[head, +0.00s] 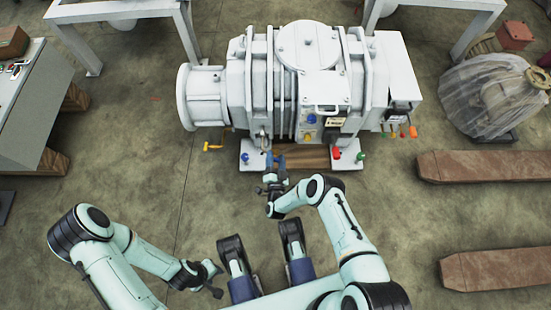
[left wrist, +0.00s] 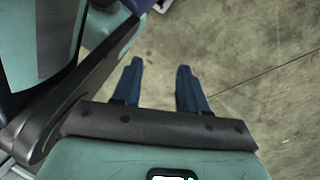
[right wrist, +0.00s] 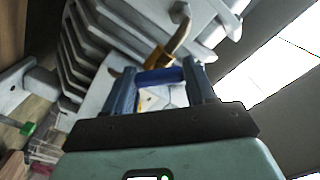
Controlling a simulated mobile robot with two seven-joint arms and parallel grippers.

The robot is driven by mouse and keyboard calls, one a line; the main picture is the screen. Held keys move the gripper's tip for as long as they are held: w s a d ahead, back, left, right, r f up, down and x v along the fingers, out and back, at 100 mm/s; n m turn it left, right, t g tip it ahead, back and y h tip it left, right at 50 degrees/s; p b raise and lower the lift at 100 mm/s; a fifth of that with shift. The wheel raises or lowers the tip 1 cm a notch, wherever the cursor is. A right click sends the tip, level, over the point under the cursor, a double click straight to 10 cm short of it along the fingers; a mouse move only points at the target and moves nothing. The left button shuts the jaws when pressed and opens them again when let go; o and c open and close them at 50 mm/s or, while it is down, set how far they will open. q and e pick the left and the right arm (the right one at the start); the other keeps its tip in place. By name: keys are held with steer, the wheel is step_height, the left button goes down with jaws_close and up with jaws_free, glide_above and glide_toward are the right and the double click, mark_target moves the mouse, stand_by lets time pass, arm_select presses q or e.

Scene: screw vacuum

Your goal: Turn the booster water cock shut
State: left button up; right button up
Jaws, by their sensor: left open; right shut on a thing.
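A large pale grey vacuum pump (head: 300,80) stands ahead of me, with small coloured cocks and knobs along its near side. My right gripper (head: 272,163) is at the pump's lower near edge. In the right wrist view its fingers are closed on a blue handle (right wrist: 160,76), which lies across between the fingertips. A yellow-orange part (right wrist: 157,57) shows just behind the handle. In the head view the gripper mostly hides this handle. My left gripper (head: 214,280) is open and empty, low over the floor at the near left; its two blue fingers (left wrist: 160,78) stand apart.
A yellow handle (head: 213,146), a blue knob (head: 245,157), a red knob (head: 337,153) and a green knob (head: 360,156) sit around the pump's base. A console (head: 35,100) stands left. Brown beams (head: 485,166) and a plastic-wrapped object (head: 492,95) are right. Floor between is clear.

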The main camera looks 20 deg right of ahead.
steer(key=m, duration=0.4)
steer(key=shift+d+f+m, duration=0.1)
steer(key=shift+d+m, duration=0.05)
steer(key=shift+m, duration=0.25)
arm_select(q)
steer(key=shift+s+a+f+g+b, duration=0.15)
steer(key=shift+s+f+b, duration=0.1)
steer(key=shift+s, duration=0.15)
steer(key=shift+s+d+f+g+b, duration=0.1)
steer(key=shift+s+g+b, duration=0.1)
steer(key=shift+s, duration=0.2)
arm_select(e)
steer(key=m, duration=0.4)
steer(key=shift+w+f+m, duration=0.1)
steer(key=shift+m, duration=0.2)
steer(key=o, duration=1)
steer(key=shift+c, duration=0.2)
arm_select(q)
steer(key=shift+s+a, duration=0.1)
steer(key=shift+s, duration=0.05)
arm_select(e)
steer(key=shift+f, duration=0.1)
